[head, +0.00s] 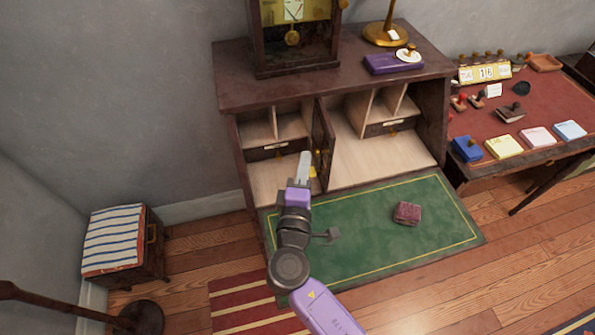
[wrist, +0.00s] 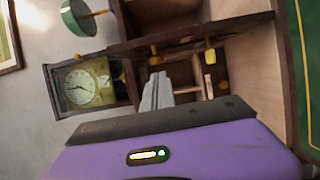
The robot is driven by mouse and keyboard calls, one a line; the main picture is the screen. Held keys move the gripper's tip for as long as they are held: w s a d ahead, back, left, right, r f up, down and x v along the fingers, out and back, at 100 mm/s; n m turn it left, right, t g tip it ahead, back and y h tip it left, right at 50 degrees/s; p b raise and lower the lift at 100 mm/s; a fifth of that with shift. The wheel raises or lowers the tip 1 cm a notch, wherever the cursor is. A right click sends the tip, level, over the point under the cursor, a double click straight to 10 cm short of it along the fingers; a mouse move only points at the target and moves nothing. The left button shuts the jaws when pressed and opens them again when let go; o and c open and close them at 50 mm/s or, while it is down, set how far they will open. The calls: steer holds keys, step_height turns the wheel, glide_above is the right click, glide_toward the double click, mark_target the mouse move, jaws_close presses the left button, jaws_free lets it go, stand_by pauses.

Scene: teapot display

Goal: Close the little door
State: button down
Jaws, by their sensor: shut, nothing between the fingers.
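The little door (head: 323,140) is a dark wooden panel with brass fittings in the middle of the desk's compartments. It stands open, swung outward and seen nearly edge-on in the head view. In the wrist view, which is turned sideways, I take the dark bar with brass pieces (wrist: 190,40) to be this door. My gripper (head: 304,156) is shut and empty, just left of the door's lower part. Its pale fingers also show in the wrist view (wrist: 157,84), close to a brass piece. I cannot tell whether they touch the door.
The desk's green writing flap (head: 350,240) lies open below, with a dark red box (head: 407,213) on its right part. A clock (head: 293,35) and a purple book (head: 393,63) stand on the desk top. A red-topped table (head: 530,95) with stamps is at the right.

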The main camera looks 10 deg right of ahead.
steer(key=shift+s+d, duration=0.2)
steer(key=shift+d, duration=0.85)
steer(key=shift+w+a, duration=0.1)
